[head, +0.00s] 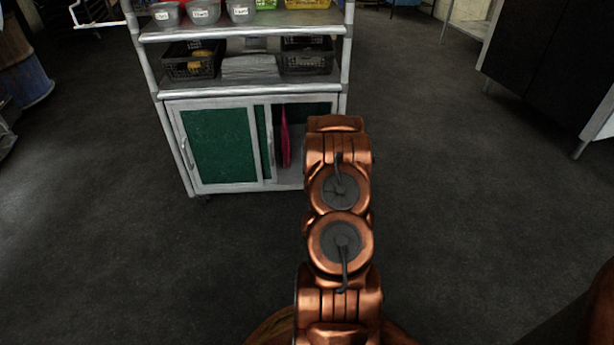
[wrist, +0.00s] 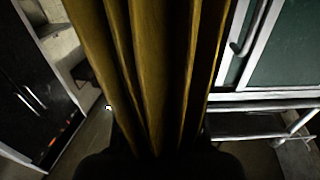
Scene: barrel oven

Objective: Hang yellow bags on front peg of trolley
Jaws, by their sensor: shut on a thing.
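A yellow bag (wrist: 150,60) fills the middle of the wrist view as long folds of dark yellow material. My gripper (wrist: 158,158) shows as dark shapes at the bottom of that view, shut on the bag. The metal trolley (head: 250,93) stands ahead, with shelves above a cabinet with green doors. Its green panel and pale frame also show at the right of the wrist view (wrist: 268,97). A pale bar (head: 95,24) sticks out at the trolley's upper left; I cannot tell if it is the front peg.
Labelled grey tubs (head: 205,12) stand on the upper shelf. Black baskets (head: 192,66) and a grey stack (head: 250,68) are below. A pink item (head: 285,140) shows in the cabinet's opening. A blue barrel (head: 25,80) is at left, a dark cabinet (head: 550,60) at right. Floor between is clear.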

